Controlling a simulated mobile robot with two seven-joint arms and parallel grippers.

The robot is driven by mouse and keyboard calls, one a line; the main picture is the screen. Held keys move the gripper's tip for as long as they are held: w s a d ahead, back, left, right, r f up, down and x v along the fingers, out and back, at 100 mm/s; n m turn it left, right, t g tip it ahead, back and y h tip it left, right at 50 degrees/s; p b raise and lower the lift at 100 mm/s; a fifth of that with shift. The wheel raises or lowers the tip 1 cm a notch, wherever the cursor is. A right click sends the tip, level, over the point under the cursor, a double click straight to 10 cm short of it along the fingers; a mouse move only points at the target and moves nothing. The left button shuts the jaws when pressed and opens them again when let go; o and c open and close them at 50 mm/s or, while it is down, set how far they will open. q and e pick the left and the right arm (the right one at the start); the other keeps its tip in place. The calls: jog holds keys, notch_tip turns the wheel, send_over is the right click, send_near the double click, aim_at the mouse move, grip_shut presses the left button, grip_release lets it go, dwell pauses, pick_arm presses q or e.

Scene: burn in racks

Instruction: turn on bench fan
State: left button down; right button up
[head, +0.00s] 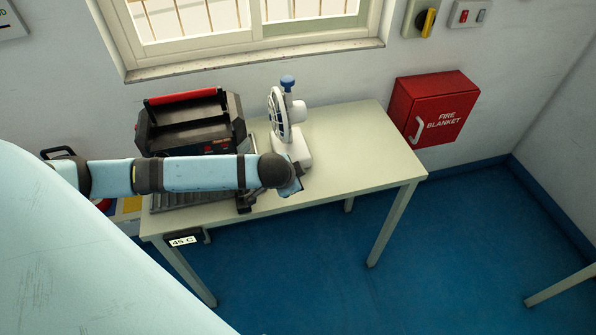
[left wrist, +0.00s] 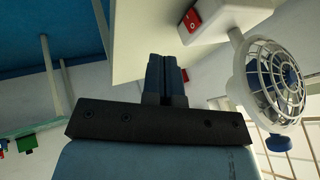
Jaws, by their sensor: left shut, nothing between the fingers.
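The bench fan stands upright on the table, with a white round guard (head: 279,113), a white base (head: 300,152) and a blue knob (head: 287,81) on top. In the left wrist view the fan's cage (left wrist: 274,78) is at the right, and a red rocker switch (left wrist: 192,18) shows on its white base. My left gripper (head: 292,187) is in front of the fan base near the table's front edge. In the left wrist view its fingers (left wrist: 165,62) are together and empty, apart from the switch. My right gripper is not in view.
The pale table (head: 355,150) is clear to the right of the fan. A black toolbox with a red handle (head: 183,97) stands to its left, partly behind my left arm. A red fire blanket box (head: 432,108) is on the wall. A "45 C" label (head: 183,241) hangs at the table's front.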

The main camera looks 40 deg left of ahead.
pick_arm(q)
jog(key=x, duration=0.9)
jog(key=shift+w, duration=0.15)
jog(key=shift+w+a+f, duration=0.25)
jog(key=shift+w+a, duration=0.3)
jog(key=shift+w+a+f, duration=0.2)
jog(key=shift+w+a, duration=0.4)
jog(key=shift+w+a+f+p, duration=0.1)
jog(key=shift+w+a+p, duration=0.15)
jog(key=shift+a+p, duration=0.1)
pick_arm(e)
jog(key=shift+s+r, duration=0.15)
pick_arm(q)
jog(key=shift+w+a+p, duration=0.1)
jog(key=shift+a+p, duration=0.05)
jog(key=shift+p, duration=0.2)
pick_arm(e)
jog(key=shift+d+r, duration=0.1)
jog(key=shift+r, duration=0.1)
